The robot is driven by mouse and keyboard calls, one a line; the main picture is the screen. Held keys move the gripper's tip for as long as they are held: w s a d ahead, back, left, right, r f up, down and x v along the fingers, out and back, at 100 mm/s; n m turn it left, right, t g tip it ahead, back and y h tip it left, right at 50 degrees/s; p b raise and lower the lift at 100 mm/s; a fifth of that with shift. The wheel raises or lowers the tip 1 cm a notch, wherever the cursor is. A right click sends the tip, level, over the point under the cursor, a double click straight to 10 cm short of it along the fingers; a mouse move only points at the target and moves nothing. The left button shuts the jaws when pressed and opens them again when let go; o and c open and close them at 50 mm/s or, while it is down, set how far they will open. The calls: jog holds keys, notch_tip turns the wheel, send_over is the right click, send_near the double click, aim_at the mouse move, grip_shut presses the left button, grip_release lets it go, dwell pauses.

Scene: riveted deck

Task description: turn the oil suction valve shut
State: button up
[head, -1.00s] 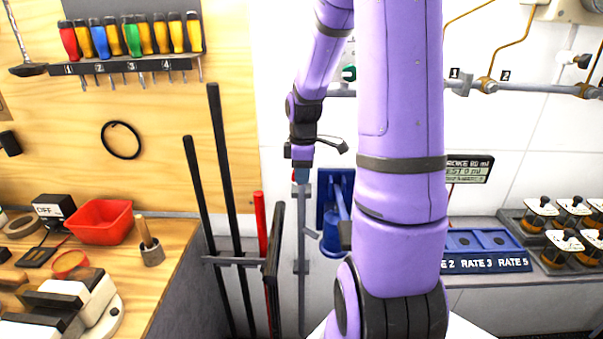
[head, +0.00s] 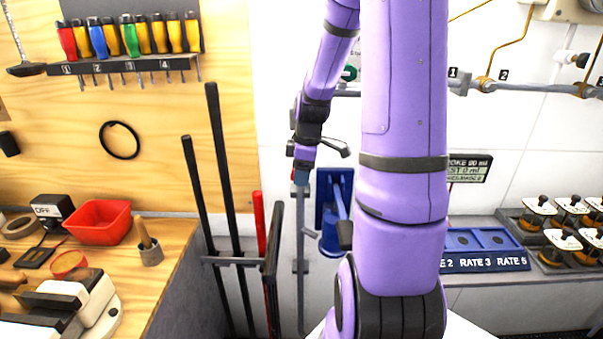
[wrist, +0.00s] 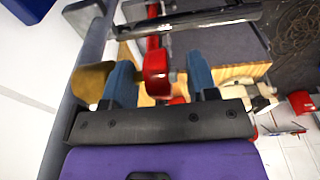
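In the wrist view a red valve handle (wrist: 156,72) lies between the two blue fingers of my gripper (wrist: 160,80). The fingers stand apart, with a gap visible on each side of the handle, so my gripper is open around it. A brass-coloured part (wrist: 92,82) sits just left of the left finger. The valve is mostly hidden there behind my gripper. I cannot read any label on this valve.
A blue wall-mounted device (head: 331,240) stands just right of the pipe. Long black bars (head: 222,170) and a red bar (head: 260,225) stand in a rack to the left. A wooden bench (head: 170,255) with a red bin (head: 101,222) is farther left.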

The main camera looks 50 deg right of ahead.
notch_tip(320, 180, up, 11)
jog(key=s+d, duration=0.1)
jog(key=shift+f, duration=0.15)
dwell(0.4)
jog(key=shift+o, duration=0.5)
